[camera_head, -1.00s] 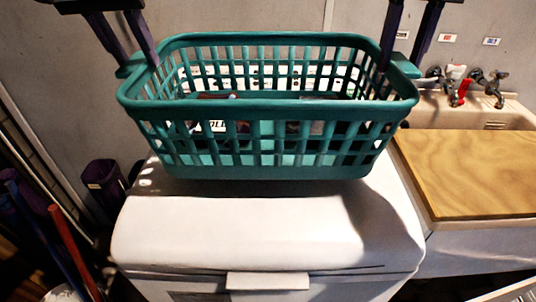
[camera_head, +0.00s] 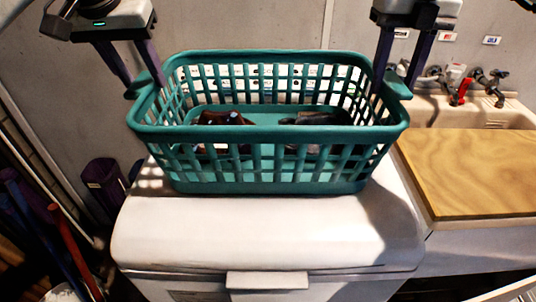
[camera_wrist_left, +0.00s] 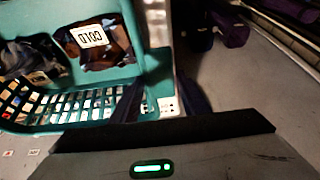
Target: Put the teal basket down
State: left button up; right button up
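The teal basket (camera_head: 270,132) is level over the white lid of the machine (camera_head: 240,235), in the middle of the head view. Its base is at or very near the lid; I cannot tell whether it touches. My left gripper (camera_head: 146,88) is shut on the basket's left end, fingers on either side of the rim and handle. It also shows in the left wrist view (camera_wrist_left: 160,106). My right gripper (camera_head: 393,88) is shut on the right end in the same way. Inside lie a brown item with a "COLD" label (camera_wrist_left: 92,38) and a dark item (camera_head: 315,118).
A wooden board (camera_head: 470,172) lies to the right, beside a sink (camera_head: 475,112) with taps. A dark purple bin (camera_head: 104,184) and several long poles (camera_head: 75,250) stand on the left. The front part of the lid is bare.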

pick_arm(q)
jog(key=shift+o, duration=1)
pick_arm(e)
jog(key=shift+o, duration=1.1)
jog(key=shift+r, duration=0.1)
pick_arm(q)
jog(key=shift+r, duration=0.15)
pick_arm(e)
jog(key=shift+r, duration=0.3)
pick_arm(q)
jog(key=v, duration=1.1)
jog(key=shift+s+r, duration=0.25)
jog(key=shift+r, duration=0.1)
pick_arm(e)
jog(key=shift+r, duration=3.45)
